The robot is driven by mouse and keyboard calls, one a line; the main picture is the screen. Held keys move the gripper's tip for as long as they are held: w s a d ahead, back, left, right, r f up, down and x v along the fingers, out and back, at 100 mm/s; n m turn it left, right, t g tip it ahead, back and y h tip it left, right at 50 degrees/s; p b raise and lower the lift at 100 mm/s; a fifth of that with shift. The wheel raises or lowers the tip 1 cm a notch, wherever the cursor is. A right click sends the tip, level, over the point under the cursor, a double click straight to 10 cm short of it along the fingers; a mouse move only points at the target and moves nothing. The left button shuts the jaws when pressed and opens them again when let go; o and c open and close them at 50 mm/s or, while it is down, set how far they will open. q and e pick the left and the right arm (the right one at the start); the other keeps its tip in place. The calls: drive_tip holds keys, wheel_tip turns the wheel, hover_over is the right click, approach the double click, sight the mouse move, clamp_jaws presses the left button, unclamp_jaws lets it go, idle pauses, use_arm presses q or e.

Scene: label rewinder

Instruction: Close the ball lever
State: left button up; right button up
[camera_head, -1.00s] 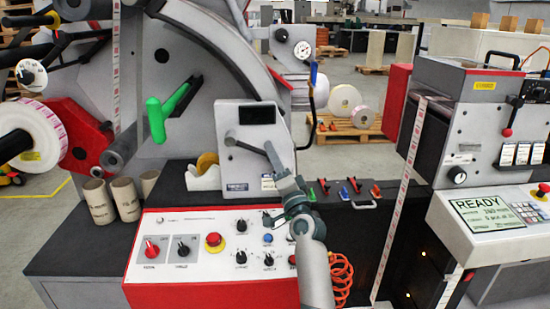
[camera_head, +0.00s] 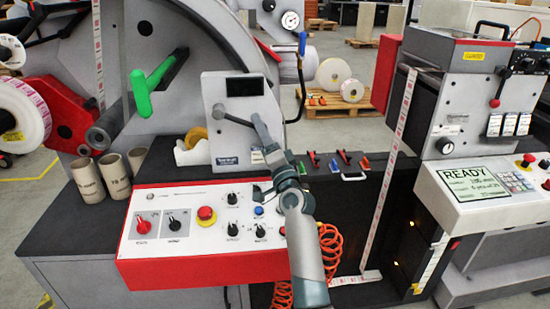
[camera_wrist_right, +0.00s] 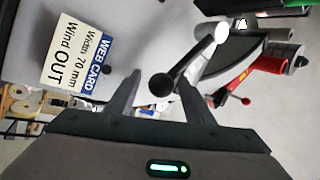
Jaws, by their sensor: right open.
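The ball lever (camera_head: 232,119) is a thin dark rod on the front of a grey box, below its black window. My right gripper (camera_head: 257,122) is at the lever's free end. In the wrist view the open fingers of my right gripper (camera_wrist_right: 155,85) stand on either side of the ball. I cannot tell whether either finger touches it. My left gripper is not in view.
A green T-handle (camera_head: 142,93) is on the machine to the left. Cardboard cores (camera_head: 88,180) stand left. A white "WEB CARD" label (camera_wrist_right: 73,55) is beside the lever in the wrist view.

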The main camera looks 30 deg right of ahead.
use_arm(q)
drive_tip(key=b, duration=0.1)
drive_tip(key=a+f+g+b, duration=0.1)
drive_tip(key=b, duration=0.1)
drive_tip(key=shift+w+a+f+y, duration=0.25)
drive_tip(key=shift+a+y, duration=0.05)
use_arm(e)
drive_tip(key=v, duration=1.7)
drive_tip(key=shift+a, duration=0.1)
drive_tip(key=shift+f, duration=0.1)
